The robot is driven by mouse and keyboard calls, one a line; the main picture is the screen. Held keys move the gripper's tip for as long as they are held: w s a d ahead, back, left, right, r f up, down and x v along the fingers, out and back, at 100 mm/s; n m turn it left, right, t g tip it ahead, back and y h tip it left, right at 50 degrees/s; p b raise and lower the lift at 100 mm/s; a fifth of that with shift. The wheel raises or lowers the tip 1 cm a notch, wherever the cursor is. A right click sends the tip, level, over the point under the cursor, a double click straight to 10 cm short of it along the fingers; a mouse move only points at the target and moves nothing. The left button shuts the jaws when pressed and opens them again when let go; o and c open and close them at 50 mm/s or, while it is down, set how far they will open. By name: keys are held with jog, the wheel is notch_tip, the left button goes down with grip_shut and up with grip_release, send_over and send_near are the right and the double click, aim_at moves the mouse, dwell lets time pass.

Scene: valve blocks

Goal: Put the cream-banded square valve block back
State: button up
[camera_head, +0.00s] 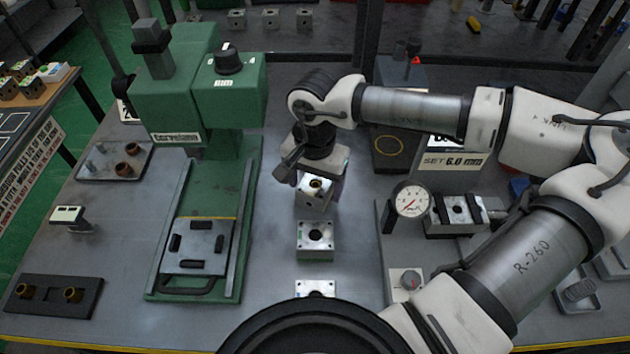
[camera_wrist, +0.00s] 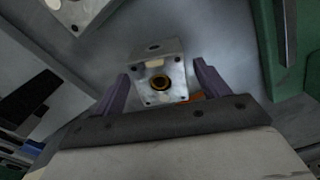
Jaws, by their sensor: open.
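A grey metal square valve block (camera_head: 314,200) with a brass-lined bore stands on the grey bench under my gripper (camera_head: 316,186). In the wrist view the same block (camera_wrist: 150,92) lies between the two purple fingers of my gripper (camera_wrist: 160,72). The fingers are open, one on each side, with a gap visible to the block. A small pale patch shows on its top; I cannot tell whether this is the cream band. Two similar blocks stand in line nearer the front: one with a dark bore (camera_head: 316,250) and one (camera_head: 316,286) partly hidden by my own body.
A green press (camera_head: 195,95) with a plate on its base stands left. At right are a dial gauge (camera_head: 411,201) and a clamped block (camera_head: 460,210). A dark two-post holder (camera_head: 52,294) lies front left; a tray (camera_head: 112,162) with brass rings lies behind it.

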jog(key=shift+r, duration=0.1)
notch_tip(320, 180, up, 12)
jog(key=b, duration=0.1)
dwell(0.4)
jog(key=shift+s, duration=0.1)
dwell(0.4)
